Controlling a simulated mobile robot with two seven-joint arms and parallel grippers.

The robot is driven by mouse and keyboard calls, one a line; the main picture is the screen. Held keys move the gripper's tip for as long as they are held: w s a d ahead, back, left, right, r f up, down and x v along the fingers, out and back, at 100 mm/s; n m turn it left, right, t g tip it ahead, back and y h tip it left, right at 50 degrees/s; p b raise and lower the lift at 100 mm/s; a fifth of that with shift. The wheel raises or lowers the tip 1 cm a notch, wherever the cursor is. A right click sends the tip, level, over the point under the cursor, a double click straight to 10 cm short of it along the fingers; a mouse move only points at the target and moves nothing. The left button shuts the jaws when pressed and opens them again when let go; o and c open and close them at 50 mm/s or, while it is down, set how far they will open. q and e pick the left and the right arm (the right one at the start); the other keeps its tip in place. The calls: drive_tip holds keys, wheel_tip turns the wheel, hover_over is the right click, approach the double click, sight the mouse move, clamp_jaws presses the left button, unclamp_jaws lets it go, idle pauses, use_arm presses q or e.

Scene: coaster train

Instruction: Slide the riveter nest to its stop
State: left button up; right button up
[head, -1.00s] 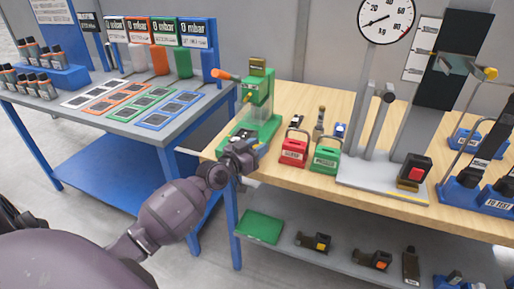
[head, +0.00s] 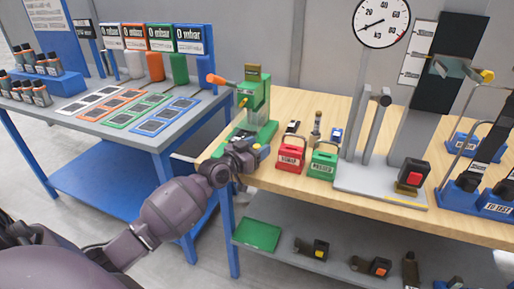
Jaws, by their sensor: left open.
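The green riveter (head: 256,100) stands at the left end of the wooden bench, with an orange-tipped lever (head: 216,79) sticking out to its left. Its green base (head: 266,130) reaches forward toward my left gripper. My left gripper (head: 258,153) is open at the front of this base, close to the bench's left front corner. The nest is small and mostly hidden by the gripper; I cannot tell whether the fingers touch it. My right gripper is not in view.
A red box (head: 290,157) and a green box (head: 323,164) with handles stand right of the riveter. A grey press stand (head: 380,188) with a dial (head: 382,22) is farther right. A blue-framed table (head: 150,137) stands left. A lower shelf holds a green tray (head: 257,235).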

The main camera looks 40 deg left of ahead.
use_arm(q)
drive_tip(key=s+a, duration=0.1)
drive_tip(key=s, duration=0.9)
drive_tip(key=shift+s+a+p, duration=0.35)
